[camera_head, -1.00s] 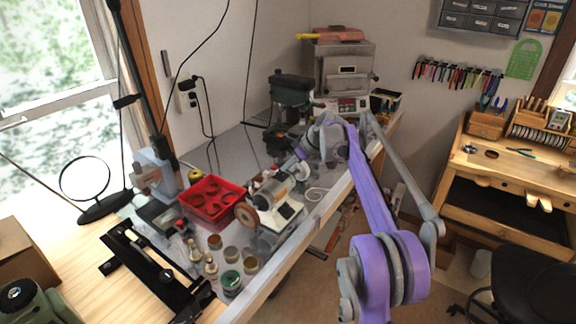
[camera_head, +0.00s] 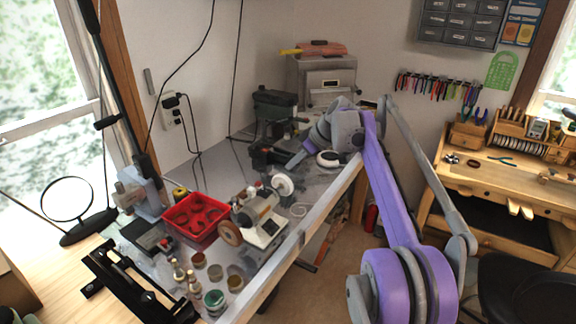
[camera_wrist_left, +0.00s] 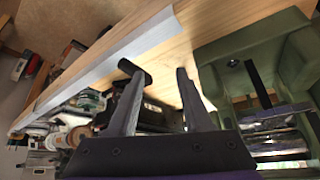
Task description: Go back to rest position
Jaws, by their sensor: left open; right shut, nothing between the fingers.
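My right arm, purple and grey, reaches in from the lower right of the head view. Its shut, empty gripper (camera_head: 296,160) is above the grey workbench, behind the bench grinder (camera_head: 258,215), and apart from it as far as I can tell. My left gripper does not show in the head view. In the left wrist view its two dark fingers (camera_wrist_left: 155,72) stand apart with nothing held between them. They are over a light wooden surface (camera_wrist_left: 180,45), beside a green machine (camera_wrist_left: 255,60).
A red tray (camera_head: 193,231), several small jars and a black metal stand (camera_head: 128,284) crowd the bench's near left. A drill press (camera_head: 273,118) and a kiln (camera_head: 322,80) stand at the back.

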